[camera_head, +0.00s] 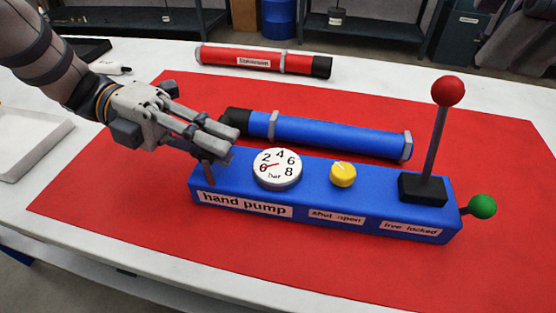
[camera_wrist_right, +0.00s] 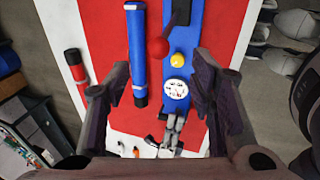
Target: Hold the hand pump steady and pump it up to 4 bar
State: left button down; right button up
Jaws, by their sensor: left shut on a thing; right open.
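The blue hand pump (camera_head: 330,200) lies on the red mat. Its gauge (camera_head: 277,168) has a red needle at about 0. A yellow knob (camera_head: 343,174) sits right of the gauge. The black-based lever with a red ball (camera_head: 447,91) stands nearly upright at the right end, and a green ball (camera_head: 482,207) sticks out beyond it. My left gripper (camera_head: 218,146) is shut on a small dark post (camera_head: 208,172) at the pump's left end; its fingers partly hide it. My right gripper (camera_wrist_right: 161,70) is open and empty, with the red ball (camera_wrist_right: 158,47) showing between its fingers.
A blue tube (camera_head: 325,134) lies close behind the pump. A red tube (camera_head: 262,61) lies at the mat's back edge. A white tray (camera_head: 28,140) is at the left. The red mat (camera_head: 120,200) is clear in front of the pump.

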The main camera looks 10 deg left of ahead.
aim_at(458, 81)
jog(key=x, duration=1)
jog(key=shift+c, duration=0.2)
grip_shut()
